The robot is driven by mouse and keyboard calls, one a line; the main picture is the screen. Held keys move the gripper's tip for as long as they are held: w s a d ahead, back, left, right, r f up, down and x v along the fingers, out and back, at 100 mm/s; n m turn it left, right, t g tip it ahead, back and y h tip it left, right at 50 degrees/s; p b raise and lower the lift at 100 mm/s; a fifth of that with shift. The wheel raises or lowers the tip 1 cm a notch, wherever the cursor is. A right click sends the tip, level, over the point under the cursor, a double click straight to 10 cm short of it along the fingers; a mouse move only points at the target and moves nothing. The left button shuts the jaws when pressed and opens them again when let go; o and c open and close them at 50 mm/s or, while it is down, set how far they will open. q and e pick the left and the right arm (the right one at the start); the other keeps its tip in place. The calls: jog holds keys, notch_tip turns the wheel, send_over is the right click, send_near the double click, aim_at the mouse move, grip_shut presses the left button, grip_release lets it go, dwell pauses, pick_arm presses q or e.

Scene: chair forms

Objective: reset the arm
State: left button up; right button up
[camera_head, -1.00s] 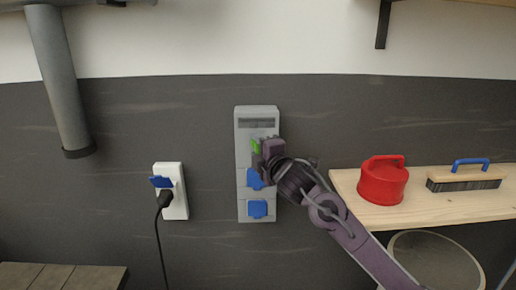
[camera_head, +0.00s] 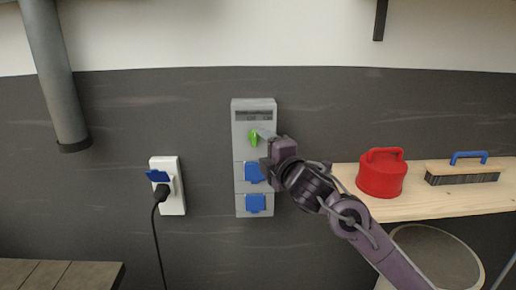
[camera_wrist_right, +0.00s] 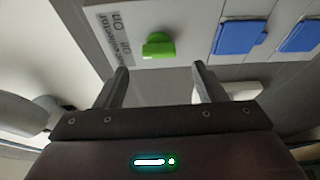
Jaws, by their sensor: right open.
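My right gripper (camera_head: 264,148) is in front of the grey wall panel (camera_head: 240,185), just right of its green knob (camera_head: 253,138). In the right wrist view, the two fingers of my right gripper (camera_wrist_right: 162,84) are spread with nothing between them. The green knob (camera_wrist_right: 158,46) lies beyond the fingertips, apart from them, with "On" and "Off" lettering beside it. Two blue socket covers (camera_head: 255,203) are on the panel below the knob, and my gripper partly overlaps the upper one. My left gripper is not in view.
A white socket (camera_head: 173,200) with a blue lid and a plugged black cable (camera_head: 158,235) is left of the panel. A wooden shelf (camera_head: 440,202) at right holds a red lidded container (camera_head: 381,178) and a brush (camera_head: 462,172). A grey pipe (camera_head: 52,75) hangs upper left.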

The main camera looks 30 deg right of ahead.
jog(key=shift+s+a, duration=0.2)
jog(key=shift+s, duration=0.85)
